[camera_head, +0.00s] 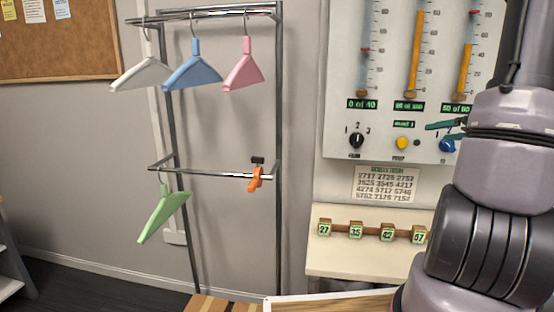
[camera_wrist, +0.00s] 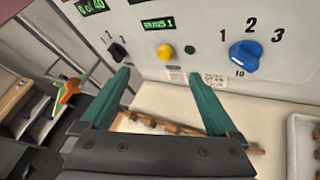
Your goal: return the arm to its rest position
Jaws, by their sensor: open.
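My gripper (camera_wrist: 160,95) shows in the wrist view with its two teal fingers apart and nothing between them. It faces the lower part of the white gauge panel (camera_wrist: 180,22), apart from the yellow button (camera_wrist: 165,50) and the blue knob (camera_wrist: 246,56). In the head view the teal fingertips (camera_head: 446,130) show at the right, in front of the panel. My arm fills the right edge of that view and hides part of the panel.
A garment rail (camera_head: 280,120) stands at the left with white (camera_head: 143,72), blue (camera_head: 193,70) and pink (camera_head: 243,70) hangers above. A green hanger (camera_head: 163,215) and an orange clip (camera_head: 255,179) are on the lower bar. Numbered blocks (camera_head: 355,230) line the shelf (camera_head: 340,262) below the panel.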

